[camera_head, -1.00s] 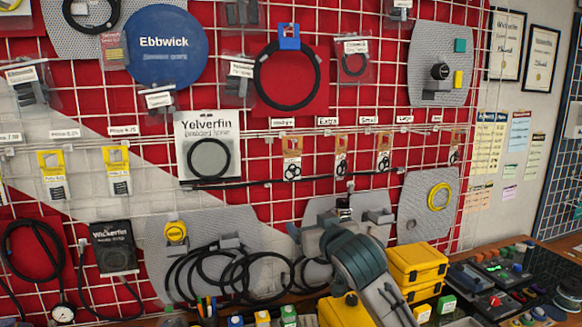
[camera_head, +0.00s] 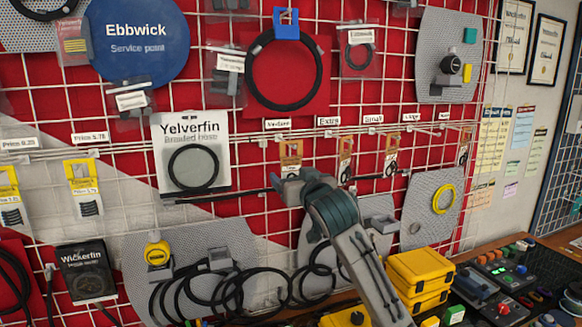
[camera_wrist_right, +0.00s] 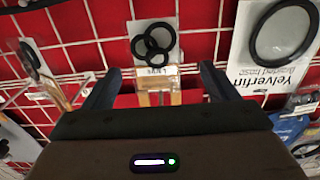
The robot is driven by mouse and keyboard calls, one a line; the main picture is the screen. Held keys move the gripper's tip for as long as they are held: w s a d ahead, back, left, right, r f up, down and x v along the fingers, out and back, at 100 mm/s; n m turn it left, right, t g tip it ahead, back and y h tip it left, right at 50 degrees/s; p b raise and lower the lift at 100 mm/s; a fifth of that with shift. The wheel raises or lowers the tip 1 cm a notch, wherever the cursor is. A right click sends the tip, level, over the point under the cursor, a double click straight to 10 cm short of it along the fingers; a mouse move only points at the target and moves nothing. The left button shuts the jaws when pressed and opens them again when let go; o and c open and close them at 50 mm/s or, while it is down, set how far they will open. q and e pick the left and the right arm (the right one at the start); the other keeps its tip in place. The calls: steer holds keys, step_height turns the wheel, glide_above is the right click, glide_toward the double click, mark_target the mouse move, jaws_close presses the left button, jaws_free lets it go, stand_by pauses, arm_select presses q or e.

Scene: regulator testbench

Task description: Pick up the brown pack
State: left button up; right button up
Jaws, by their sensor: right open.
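Several small brown packs with black rings hang in a row on the wire grid. The leftmost brown pack (camera_head: 291,152) hangs just above my right gripper (camera_head: 284,185) in the head view. The right wrist view looks inverted. There the brown pack (camera_wrist_right: 158,97) with its black rings (camera_wrist_right: 153,43) lies between the two spread fingers of my right gripper (camera_wrist_right: 158,80). The gripper is open, with a gap on both sides of the pack. I cannot tell how far the pack reaches in between the fingers. My left gripper is not in view.
A large white Yelverfin hose pack (camera_head: 191,150) hangs left of the brown pack, and another brown pack (camera_head: 345,158) hangs to its right. A black bar runs behind my gripper. Yellow boxes (camera_head: 420,270) stand on the bench below, and black hose coils (camera_head: 215,290) hang lower left.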

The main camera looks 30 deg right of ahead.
mark_target(293, 173)
steer(key=shift+w+d, duration=0.1)
steer(key=shift+w, duration=0.2)
steer(key=shift+w+d+p, duration=0.1)
steer(key=shift+w+p, duration=0.25)
steer(key=p+x, duration=0.1)
steer(key=x, duration=0.1)
steer(key=p+x, duration=0.2)
steer(key=shift+d+r, duration=0.1)
steer(key=shift+d, duration=0.15)
steer(key=shift+w, duration=0.4)
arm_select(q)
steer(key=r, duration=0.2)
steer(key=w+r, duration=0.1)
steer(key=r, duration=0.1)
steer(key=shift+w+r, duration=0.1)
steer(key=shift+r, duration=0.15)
arm_select(e)
steer(key=c, duration=1.1)
steer(key=shift+o, duration=0.2)
